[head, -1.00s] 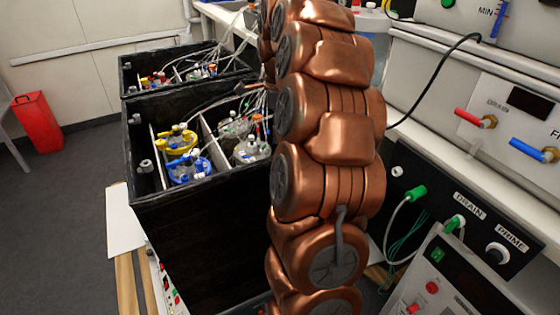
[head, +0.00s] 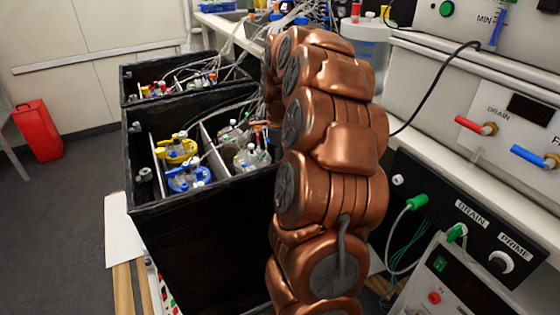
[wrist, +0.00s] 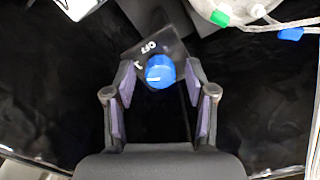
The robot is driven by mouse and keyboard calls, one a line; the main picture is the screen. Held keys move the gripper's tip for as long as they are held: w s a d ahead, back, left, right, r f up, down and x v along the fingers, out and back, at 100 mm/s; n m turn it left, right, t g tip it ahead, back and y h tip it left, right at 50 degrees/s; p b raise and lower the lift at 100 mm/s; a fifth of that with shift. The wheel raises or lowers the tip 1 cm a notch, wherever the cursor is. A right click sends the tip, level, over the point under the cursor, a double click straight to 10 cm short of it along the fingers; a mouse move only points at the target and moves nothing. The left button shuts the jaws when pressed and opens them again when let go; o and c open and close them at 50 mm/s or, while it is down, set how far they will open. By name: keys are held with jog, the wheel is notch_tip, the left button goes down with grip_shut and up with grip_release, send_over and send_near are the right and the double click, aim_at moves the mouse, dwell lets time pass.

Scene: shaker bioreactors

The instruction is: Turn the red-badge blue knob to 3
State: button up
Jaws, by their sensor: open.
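A blue knob (wrist: 160,71) with a white pointer line sits on a small dark plate (wrist: 146,58) marked OFF in the wrist view. The pointer line lies roughly level across the knob. My gripper (wrist: 161,75) is open, with one finger on each side of the knob. Gaps show between the fingers and the knob, so they appear apart from it. No red badge shows in the wrist view. The number marks are too small or hidden to read. In the head view, my copper arm hides the gripper and this knob.
Two black open boxes (head: 150,200) hold bottles with yellow and blue caps (head: 188,177). A panel with DRAIN and PRIME labels (head: 515,246) stands on the right. A red bin (head: 38,130) is on the floor left. In the wrist view, tubing with green and blue clips (wrist: 290,33) hangs top right.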

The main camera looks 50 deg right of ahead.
grip_shut()
dwell(0.3)
jog(key=shift+n, duration=0.3)
jog(key=n, duration=0.5)
jog(key=n+p, duration=0.1)
jog(key=n, duration=0.5)
jog(key=shift+s+n+p, duration=0.1)
jog(key=shift+n+p, duration=0.2)
jog(key=shift+n, duration=0.1)
jog(key=n+p, duration=0.1)
jog(key=n, duration=0.5)
jog(key=n+p, duration=0.1)
jog(key=n, duration=0.4)
jog(key=shift+s+p, duration=0.1)
jog(key=shift+p, duration=0.2)
jog(key=shift+n, duration=0.4)
